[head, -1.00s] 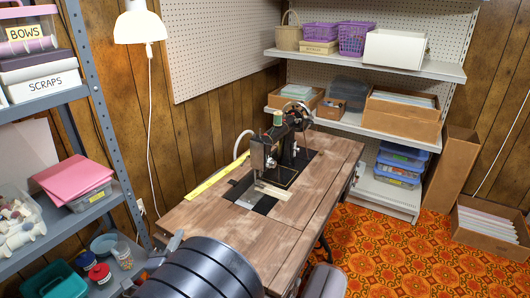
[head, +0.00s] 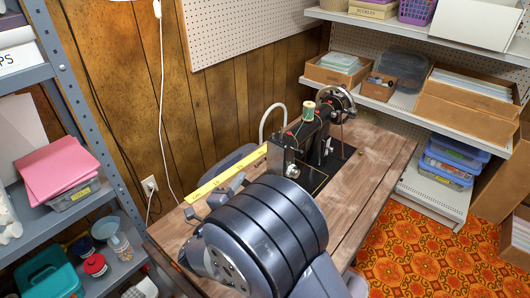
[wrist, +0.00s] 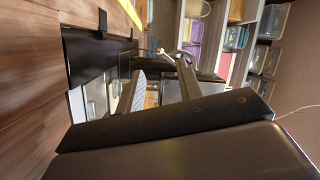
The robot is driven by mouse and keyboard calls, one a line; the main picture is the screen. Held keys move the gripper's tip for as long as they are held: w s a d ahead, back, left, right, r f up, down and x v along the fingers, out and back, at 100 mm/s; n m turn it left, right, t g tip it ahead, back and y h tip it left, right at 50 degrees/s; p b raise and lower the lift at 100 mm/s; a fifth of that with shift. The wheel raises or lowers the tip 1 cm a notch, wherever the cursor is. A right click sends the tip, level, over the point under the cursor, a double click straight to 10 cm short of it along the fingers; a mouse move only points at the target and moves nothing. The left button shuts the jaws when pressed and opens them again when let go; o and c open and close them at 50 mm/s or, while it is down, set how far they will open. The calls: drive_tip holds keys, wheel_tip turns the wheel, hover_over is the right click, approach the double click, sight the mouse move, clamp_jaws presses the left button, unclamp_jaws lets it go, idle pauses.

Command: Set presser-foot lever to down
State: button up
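The black sewing machine (head: 300,140) stands on the wooden table (head: 375,165), with a green thread spool on top and its handwheel at the back right. I cannot make out the presser-foot lever in either view. My gripper (wrist: 160,68) shows in the wrist view with its two dark fingers apart and nothing clearly held between them. Pale and metallic surfaces lie beyond the fingers, close by, but I cannot tell which machine parts they are.
A yellow measuring strip (head: 230,173) lies along the table's wall-side edge. A metal shelf with a pink stack (head: 57,170) stands at left. White shelves (head: 385,105) with boxes stand behind at right. A small round brass-coloured thing (head: 361,153) lies on the table.

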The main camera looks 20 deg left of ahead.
sight(260, 162)
drive_tip(key=w, duration=1.1)
drive_tip(key=shift+a, duration=0.15)
drive_tip(key=shift+c, duration=0.4)
clamp_jaws()
